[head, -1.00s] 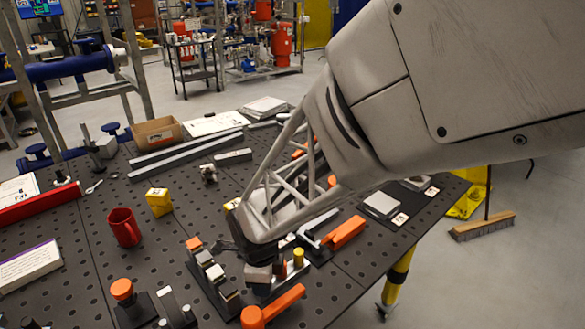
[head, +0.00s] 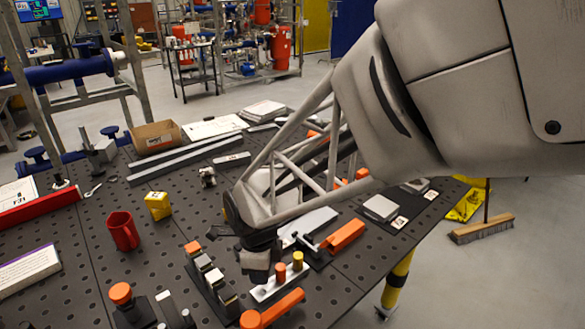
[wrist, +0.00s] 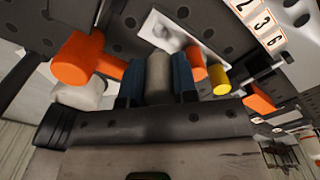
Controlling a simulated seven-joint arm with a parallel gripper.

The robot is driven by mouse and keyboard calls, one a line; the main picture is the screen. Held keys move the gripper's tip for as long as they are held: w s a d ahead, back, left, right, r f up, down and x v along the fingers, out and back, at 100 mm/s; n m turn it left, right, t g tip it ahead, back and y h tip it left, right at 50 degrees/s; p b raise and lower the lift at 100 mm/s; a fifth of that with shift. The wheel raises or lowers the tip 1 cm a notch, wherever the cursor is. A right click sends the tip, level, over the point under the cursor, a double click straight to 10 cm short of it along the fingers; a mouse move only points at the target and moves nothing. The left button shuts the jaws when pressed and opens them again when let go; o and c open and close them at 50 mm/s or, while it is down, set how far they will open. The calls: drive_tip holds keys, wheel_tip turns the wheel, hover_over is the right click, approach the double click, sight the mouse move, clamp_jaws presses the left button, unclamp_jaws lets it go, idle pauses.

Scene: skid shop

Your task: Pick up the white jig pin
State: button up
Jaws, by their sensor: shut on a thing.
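The white jig pin (wrist: 158,75) looks grey in shadow in the wrist view. It stands between the two blue pads of my gripper (wrist: 158,85), which is shut on it. In the head view my gripper (head: 257,268) points down over the left end of a pale pin plate (head: 268,292), and it hides the white pin there. An orange pin (head: 280,272) and a yellow pin (head: 297,260) stand on the plate to the right of it. I cannot tell whether the held pin is clear of the plate.
An orange-headed mallet (head: 252,318) lies close in front of the plate. A dark rack of small blocks (head: 208,275) stands to the left. An orange block (head: 343,235) lies behind right. A red mug (head: 123,231) and a yellow box (head: 158,204) stand farther left, with bare table between.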

drive_tip(key=shift+r, duration=2.25)
drive_tip(key=shift+w, duration=0.1)
